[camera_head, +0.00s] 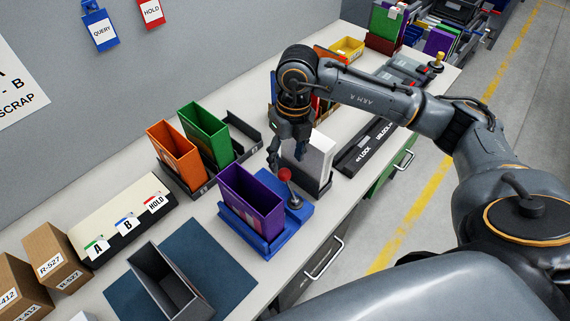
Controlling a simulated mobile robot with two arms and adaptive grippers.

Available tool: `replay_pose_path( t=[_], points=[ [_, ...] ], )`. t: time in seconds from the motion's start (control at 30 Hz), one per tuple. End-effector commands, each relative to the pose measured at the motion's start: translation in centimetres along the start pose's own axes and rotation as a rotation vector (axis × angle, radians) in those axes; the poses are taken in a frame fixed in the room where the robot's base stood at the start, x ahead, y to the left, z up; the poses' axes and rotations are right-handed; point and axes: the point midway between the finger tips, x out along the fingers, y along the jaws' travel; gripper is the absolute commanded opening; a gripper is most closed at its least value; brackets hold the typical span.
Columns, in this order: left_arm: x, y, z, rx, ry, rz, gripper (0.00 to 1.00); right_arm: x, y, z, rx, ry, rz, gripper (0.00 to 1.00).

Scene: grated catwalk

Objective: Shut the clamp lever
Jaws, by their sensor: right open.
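The clamp lever (286,184) has a red ball knob and stands up at the right end of a blue fixture (262,243). A purple bin (250,200) sits in this fixture, to the left of the lever. My right gripper (286,158) points down with its fingers apart, just above and behind the red knob. It holds nothing that I can see; whether a finger touches the knob I cannot tell. The lever's lower end and pivot are small and partly hidden by the knob. My left gripper is not in view.
A white block in a dark holder (312,160) stands close right of the gripper. A dark bar marked LOCK and UNLOCK (368,148) lies beyond. Orange (174,158) and green (206,138) bins stand behind. A grey open bin (166,284) sits on a blue mat (228,268) in front.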

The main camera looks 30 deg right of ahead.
Motion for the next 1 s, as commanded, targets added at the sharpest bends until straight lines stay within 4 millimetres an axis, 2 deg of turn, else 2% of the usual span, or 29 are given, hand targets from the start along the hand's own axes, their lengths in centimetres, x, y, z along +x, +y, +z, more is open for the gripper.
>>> replay_pose_path(
  t=[0.1,0.3,0.67,0.93,1.0],
  points=[
    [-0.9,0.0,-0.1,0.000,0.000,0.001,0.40,2.0,0.1,-0.1,0.001,0.004,0.002,0.54],
    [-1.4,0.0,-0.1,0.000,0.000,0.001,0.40,4.3,0.1,0.0,0.000,0.001,0.003,0.54],
    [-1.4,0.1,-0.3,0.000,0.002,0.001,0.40,4.9,0.1,0.0,-0.001,-0.002,0.003,0.54],
    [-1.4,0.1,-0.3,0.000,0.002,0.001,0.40,4.8,0.1,0.0,-0.001,-0.001,0.003,0.01],
    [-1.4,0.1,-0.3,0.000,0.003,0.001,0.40,4.8,0.1,0.0,-0.001,-0.001,0.003,0.00]
  ],
)
